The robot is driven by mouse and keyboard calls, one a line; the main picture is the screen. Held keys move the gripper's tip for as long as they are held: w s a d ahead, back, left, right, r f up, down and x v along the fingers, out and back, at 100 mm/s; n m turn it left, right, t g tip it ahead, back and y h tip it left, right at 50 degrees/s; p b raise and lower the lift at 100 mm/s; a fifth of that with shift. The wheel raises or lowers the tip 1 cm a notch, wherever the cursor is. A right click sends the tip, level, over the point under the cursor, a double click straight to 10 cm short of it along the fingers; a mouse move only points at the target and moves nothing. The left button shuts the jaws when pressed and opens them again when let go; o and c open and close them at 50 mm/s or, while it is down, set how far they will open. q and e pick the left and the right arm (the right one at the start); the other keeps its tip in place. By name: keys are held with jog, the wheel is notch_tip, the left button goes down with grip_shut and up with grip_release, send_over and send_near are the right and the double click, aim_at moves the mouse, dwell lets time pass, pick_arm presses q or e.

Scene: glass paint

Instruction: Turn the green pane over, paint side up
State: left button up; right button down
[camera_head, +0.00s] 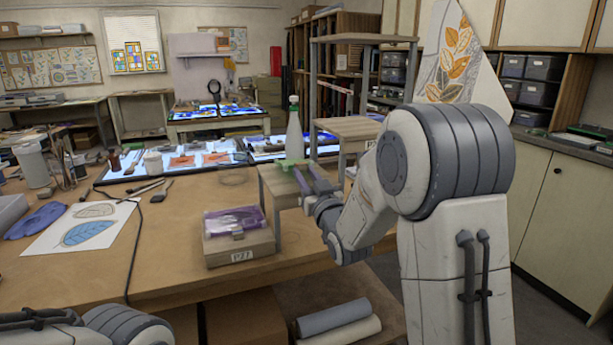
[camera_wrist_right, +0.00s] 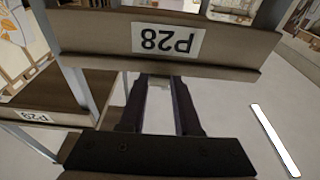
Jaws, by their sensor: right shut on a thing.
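A small green piece, which looks like the green pane (camera_head: 290,163), shows at the fingertips of my right gripper (camera_head: 304,178) in the head view, above a small wooden stand (camera_head: 277,192). It is seen nearly edge-on and partly hidden, so I cannot tell which side is painted. My right gripper is shut on it. In the right wrist view the two dark fingers (camera_wrist_right: 158,100) reach forward below a wooden board labelled P28 (camera_wrist_right: 165,38); no green shows there. My left arm shows at the bottom left, its gripper out of view.
A purple pane (camera_head: 232,219) lies on a wooden box labelled P27 (camera_head: 240,256). A white bottle (camera_head: 294,138) stands behind the green piece. A blue leaf drawing (camera_head: 85,233) and brushes lie on the left. The front middle of the table (camera_head: 165,270) is clear.

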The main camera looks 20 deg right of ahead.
grip_release()
dwell(0.5)
jog(key=shift+s, duration=0.1)
dwell(0.3)
jog(key=shift+s+b, duration=0.45)
jog(key=shift+s, duration=0.6)
jog(key=shift+s+d+b, duration=0.1)
jog(key=shift+s+b, duration=0.55)
jog(key=shift+s, duration=1.65)
